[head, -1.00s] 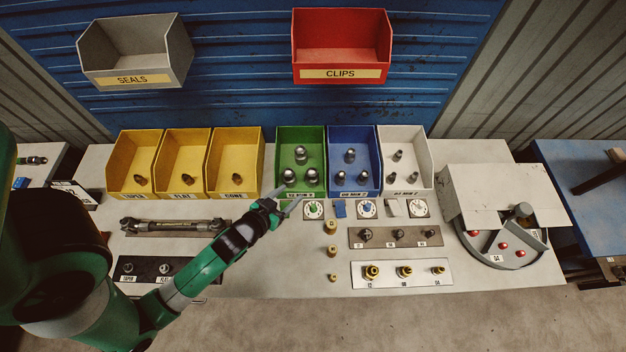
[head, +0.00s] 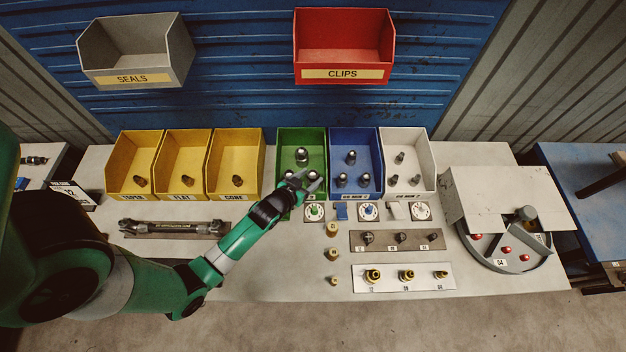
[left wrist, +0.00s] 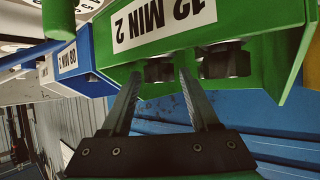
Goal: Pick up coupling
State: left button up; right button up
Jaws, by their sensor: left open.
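The couplings seem to be the silver metal pieces in the bins. The green bin (head: 286,140) holds a coupling at its back (head: 302,156), and others near its front are partly covered by my left gripper (head: 306,183). The gripper is open and empty at the front of the green bin. In the left wrist view, which is upside down, the open fingers (left wrist: 160,80) point toward the green bin (left wrist: 110,60) with its "12 MIN 2" label. My right gripper is not in view.
A blue bin (head: 375,140) and a white bin (head: 425,150) stand right of the green one, yellow bins (head: 235,140) left. Dials (head: 314,211), brass fittings (head: 373,276) and a round grey station (head: 520,260) lie on the bench. A hose (head: 175,228) lies at left.

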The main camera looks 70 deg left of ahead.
aim_at(309, 183)
pick_arm(q)
grip_shut()
dwell(0.5)
notch_tip(309, 183, up, 18)
jog(key=p, duration=0.6)
